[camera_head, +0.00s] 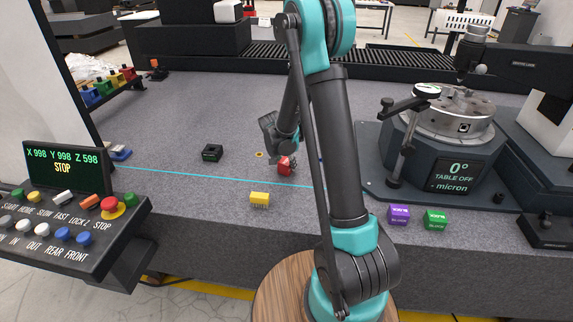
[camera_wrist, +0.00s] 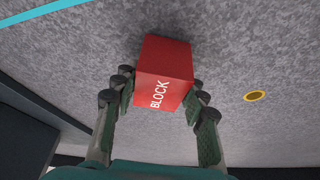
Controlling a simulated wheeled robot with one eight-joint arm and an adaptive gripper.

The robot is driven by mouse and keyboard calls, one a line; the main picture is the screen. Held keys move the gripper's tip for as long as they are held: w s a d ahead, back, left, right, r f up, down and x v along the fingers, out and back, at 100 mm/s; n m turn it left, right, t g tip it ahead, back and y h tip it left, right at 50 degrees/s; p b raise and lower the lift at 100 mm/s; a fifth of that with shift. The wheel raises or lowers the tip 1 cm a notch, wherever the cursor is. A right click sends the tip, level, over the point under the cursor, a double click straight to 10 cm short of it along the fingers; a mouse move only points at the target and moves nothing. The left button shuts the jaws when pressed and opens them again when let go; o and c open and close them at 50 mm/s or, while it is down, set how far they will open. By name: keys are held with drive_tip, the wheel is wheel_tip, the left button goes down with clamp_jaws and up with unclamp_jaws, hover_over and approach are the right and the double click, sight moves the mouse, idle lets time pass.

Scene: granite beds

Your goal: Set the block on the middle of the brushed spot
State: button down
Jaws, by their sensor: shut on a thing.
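A red block (camera_head: 285,167) marked BLOCK is between the fingers of my gripper (camera_head: 282,154). In the wrist view the red block (camera_wrist: 163,75) is gripped on both sides by the fingers of my gripper (camera_wrist: 162,92). It is close to the grey granite top; I cannot tell whether it touches. A small round gold-coloured spot (camera_head: 259,154) lies on the granite, a little left of and beyond the block in the head view. In the wrist view this spot (camera_wrist: 254,96) is right of the block, apart from it and uncovered.
A yellow block (camera_head: 260,199) is nearer the front edge, a black block (camera_head: 212,153) to the left. Purple (camera_head: 399,214) and green (camera_head: 435,219) blocks stand front right, before a rotary table (camera_head: 453,112). A cyan line (camera_head: 200,173) crosses the granite.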

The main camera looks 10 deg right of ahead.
drive_tip(key=shift+f, duration=0.15)
drive_tip(key=c, duration=0.9)
unclamp_jaws()
drive_tip(key=shift+o, duration=0.2)
drive_tip(key=v, duration=1.2)
drive_tip(key=s+d+f+n+y, duration=0.1)
drive_tip(key=s+d+n, duration=0.2)
drive_tip(key=s, duration=1)
drive_tip(key=s+d+f+n+y, duration=0.1)
drive_tip(key=s+d+n, duration=0.3)
drive_tip(key=s, duration=1)
drive_tip(key=shift+n+t+y, duration=0.4)
drive_tip(key=shift+n+y, duration=0.1)
drive_tip(key=shift+n, duration=0.1)
drive_tip(key=shift+f, duration=0.15)
